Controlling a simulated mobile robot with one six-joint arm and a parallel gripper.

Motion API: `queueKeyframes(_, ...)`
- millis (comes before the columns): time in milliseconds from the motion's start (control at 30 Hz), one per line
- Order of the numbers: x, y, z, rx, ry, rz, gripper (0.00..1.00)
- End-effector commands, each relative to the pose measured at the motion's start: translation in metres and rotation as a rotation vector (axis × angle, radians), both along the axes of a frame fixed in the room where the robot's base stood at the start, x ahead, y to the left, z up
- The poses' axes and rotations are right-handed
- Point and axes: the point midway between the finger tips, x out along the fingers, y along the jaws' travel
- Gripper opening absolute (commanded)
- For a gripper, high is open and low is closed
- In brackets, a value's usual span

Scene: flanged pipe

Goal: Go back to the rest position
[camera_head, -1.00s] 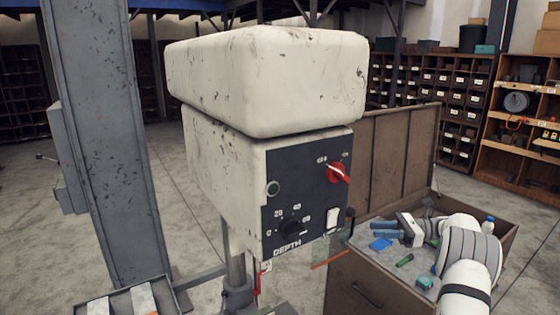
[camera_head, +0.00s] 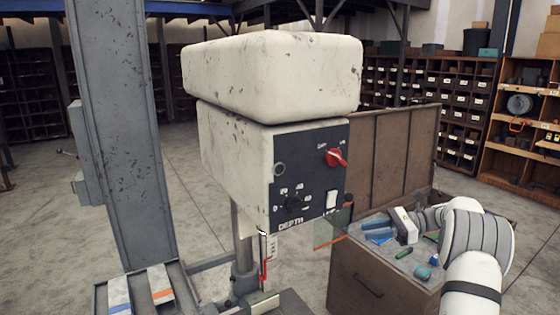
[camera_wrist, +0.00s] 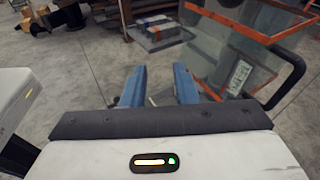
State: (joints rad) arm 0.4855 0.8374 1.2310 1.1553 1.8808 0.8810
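My gripper (camera_head: 368,230) is at the right in the head view, in front of the open brown tool chest and right of the white drill press head (camera_head: 270,75). Its blue fingers also show in the wrist view (camera_wrist: 158,82), spread apart with nothing between them. The gripper appears clear of the drill press, though the exact distance is hard to judge. My white and grey arm reaches in from the lower right. The drill press panel has a red knob (camera_head: 336,158) and a black depth dial (camera_head: 292,203).
A clear guard with an orange edge (camera_wrist: 245,22) is close ahead at the right in the wrist view. The brown tool chest (camera_head: 372,292) holds several small items. A grey column (camera_head: 118,130) and a divided tray (camera_head: 101,298) stand left. Open floor lies between these and the shelves.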

Motion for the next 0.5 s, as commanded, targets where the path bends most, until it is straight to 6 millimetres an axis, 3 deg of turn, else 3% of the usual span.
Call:
queueKeyframes(267, -0.040, 0.056, 0.016, -0.236, -0.122, 0.086, 0.27)
queueKeyframes(500, -0.110, 0.103, 0.018, -0.523, -0.317, 0.239, 0.27)
